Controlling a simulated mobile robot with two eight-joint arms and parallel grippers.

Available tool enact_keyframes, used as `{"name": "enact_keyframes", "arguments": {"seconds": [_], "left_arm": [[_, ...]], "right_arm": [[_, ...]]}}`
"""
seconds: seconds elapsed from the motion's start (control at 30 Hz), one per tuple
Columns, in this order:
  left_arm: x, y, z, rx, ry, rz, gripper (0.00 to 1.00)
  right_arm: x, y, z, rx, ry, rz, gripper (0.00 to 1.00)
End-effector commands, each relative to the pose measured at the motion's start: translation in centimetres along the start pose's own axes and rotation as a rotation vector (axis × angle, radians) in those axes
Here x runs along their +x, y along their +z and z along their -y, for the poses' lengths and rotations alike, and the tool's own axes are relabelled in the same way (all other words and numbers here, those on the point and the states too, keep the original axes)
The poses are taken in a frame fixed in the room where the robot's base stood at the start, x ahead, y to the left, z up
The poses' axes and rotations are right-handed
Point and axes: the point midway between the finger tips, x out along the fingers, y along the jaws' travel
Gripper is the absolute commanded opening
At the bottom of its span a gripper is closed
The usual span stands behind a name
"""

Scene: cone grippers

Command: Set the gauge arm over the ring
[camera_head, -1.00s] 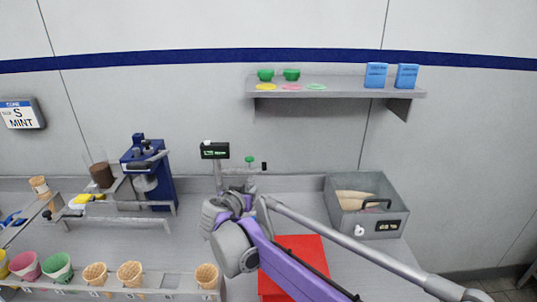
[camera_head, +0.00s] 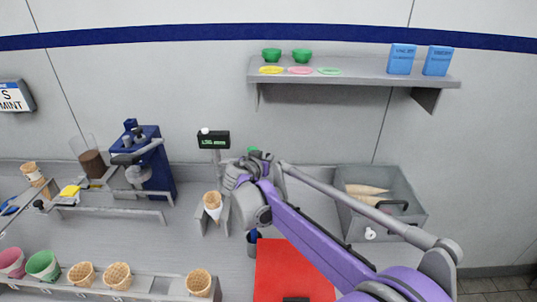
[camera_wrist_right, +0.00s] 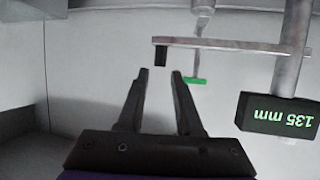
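The gauge's dark display (camera_head: 213,140) sits on a grey post behind the work surface. In the head view my right gripper (camera_head: 260,160) hides most of the gauge arm. A waffle cone (camera_head: 213,205) stands in a grey holder below the display; the ring is not clearly visible.
A grey bin (camera_head: 400,228) with cones stands at right, a red mat (camera_head: 285,268) in front. A blue machine (camera_head: 157,165) is at left. Several cones stand in a front rack (camera_head: 150,290). A wall shelf (camera_head: 345,75) holds green cups and blue boxes.

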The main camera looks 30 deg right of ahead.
Motion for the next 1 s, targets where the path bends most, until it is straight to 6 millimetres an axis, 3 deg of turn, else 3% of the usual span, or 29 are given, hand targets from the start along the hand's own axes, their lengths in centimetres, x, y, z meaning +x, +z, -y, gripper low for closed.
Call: {"name": "enact_keyframes", "arguments": {"seconds": [0.1,0.3,0.67,0.7,0.9,1.0], "left_arm": [[0.0,0.0,0.0,0.0,0.0,0.0,0.5],[0.0,-0.1,0.0,0.0,0.0,0.0,0.5],[0.0,0.0,0.0,0.0,0.0,0.0,0.5],[0.0,-0.1,0.0,0.0,0.0,0.0,0.5],[0.0,-0.1,0.0,0.0,0.0,0.0,0.5],[0.0,-0.1,0.0,0.0,0.0,0.0,0.5]], "right_arm": [[2.3,0.0,-0.1,0.002,0.002,0.0,0.34],[4.7,0.0,0.0,0.001,0.001,0.0,0.34],[5.4,0.0,0.0,0.001,0.0,0.0,0.34],[5.4,0.0,0.0,0.001,0.0,0.0,0.33],[5.3,0.0,0.0,0.001,0.0,0.0,0.0],[5.3,0.0,0.0,0.001,0.0,0.0,0.0]]}}
